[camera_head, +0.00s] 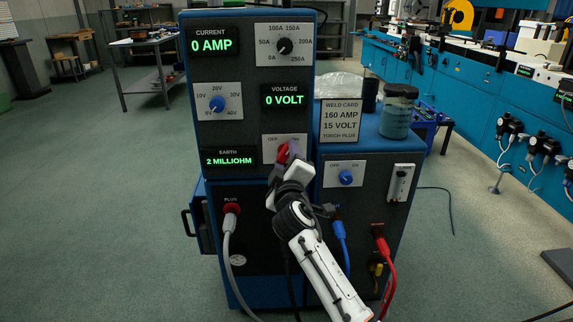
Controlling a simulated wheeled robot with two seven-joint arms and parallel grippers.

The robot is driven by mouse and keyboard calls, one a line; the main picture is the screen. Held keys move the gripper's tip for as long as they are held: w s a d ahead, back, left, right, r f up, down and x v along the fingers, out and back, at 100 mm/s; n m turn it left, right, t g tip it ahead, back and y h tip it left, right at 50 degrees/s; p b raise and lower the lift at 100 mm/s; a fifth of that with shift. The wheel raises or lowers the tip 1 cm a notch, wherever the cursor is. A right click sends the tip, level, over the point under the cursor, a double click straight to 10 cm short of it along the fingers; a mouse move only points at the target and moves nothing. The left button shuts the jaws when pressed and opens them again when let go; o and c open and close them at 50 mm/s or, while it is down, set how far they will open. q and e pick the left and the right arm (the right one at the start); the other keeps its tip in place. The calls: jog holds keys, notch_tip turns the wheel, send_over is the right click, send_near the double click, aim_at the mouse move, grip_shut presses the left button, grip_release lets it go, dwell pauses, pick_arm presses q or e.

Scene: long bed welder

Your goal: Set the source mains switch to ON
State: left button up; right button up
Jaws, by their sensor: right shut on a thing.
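The source mains switch is a red knob (282,154) on a white OFF/ON plate (268,141), low on the right of the upper blue cabinet's dark front. My right gripper (288,152) is at the knob, shut on it. The fingers hide part of the knob and the plate, so I cannot tell exactly where it points. My right arm reaches up to it from the lower right. The current display (211,45) reads 0 AMP, and the voltage display (285,99) reads 0 VOLT. My left gripper is not in view.
A blue OFF/ON knob (346,178) is on the lower cabinet, right of my wrist. A weld card (341,120) and a jar (397,112) stand on top. A grey-cabled red plug (231,208), a blue plug (337,214) and a red-cabled plug (380,242) flank my arm.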

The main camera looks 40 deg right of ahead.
jog(key=shift+f+m+b, duration=0.15)
jog(key=shift+m+b, duration=0.35)
jog(key=shift+m, duration=0.7)
jog(key=o, duration=1.1)
jog(key=shift+c, duration=0.2)
